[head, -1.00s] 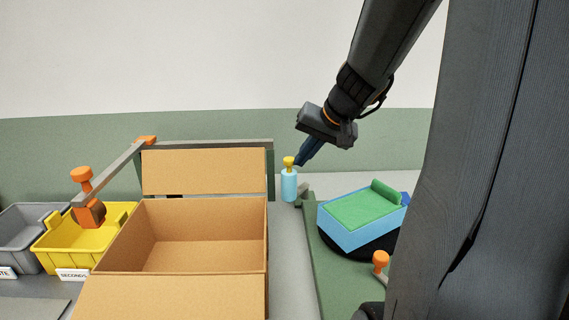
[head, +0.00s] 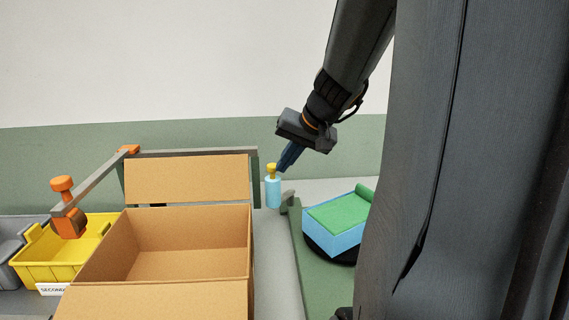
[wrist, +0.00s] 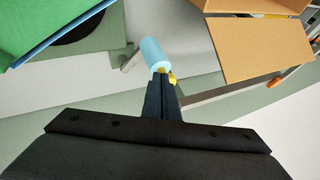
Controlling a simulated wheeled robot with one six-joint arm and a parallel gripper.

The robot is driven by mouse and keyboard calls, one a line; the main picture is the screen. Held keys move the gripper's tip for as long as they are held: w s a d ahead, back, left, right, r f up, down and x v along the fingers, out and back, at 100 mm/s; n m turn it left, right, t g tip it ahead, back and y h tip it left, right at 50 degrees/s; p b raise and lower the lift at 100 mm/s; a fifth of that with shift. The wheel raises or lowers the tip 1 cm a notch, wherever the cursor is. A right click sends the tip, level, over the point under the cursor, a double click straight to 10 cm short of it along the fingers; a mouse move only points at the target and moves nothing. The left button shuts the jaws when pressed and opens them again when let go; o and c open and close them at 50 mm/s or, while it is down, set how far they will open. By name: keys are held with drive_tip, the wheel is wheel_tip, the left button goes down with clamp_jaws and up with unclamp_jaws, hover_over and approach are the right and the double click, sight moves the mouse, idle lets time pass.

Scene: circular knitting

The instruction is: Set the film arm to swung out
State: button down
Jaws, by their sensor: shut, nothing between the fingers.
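A grey swing arm (head: 95,182) runs from an orange hinge (head: 128,149) on a grey frame toward the front left. It carries an orange head and knob (head: 62,184) above the yellow bin. It looks like the film arm, but I cannot confirm this. My gripper (head: 281,169) is shut and empty, well to the right of that arm. Its fingertips are close by the yellow cap of a light-blue bottle (head: 273,193). In the wrist view the shut fingers (wrist: 162,76) overlap the bottle (wrist: 152,53); contact cannot be told.
An open cardboard box (head: 190,255) stands between the swing arm and the bottle. The yellow bin (head: 50,262) is at left. A blue box with a green top (head: 338,238) sits on a black disc at right, partly hidden by my body. A short grey piece (head: 287,201) stands beside the bottle.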

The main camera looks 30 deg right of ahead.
drive_tip(key=s+f+b+v, duration=0.1)
drive_tip(key=s+v, duration=0.1)
drive_tip(key=v, duration=1)
drive_tip(key=shift+f, duration=0.15)
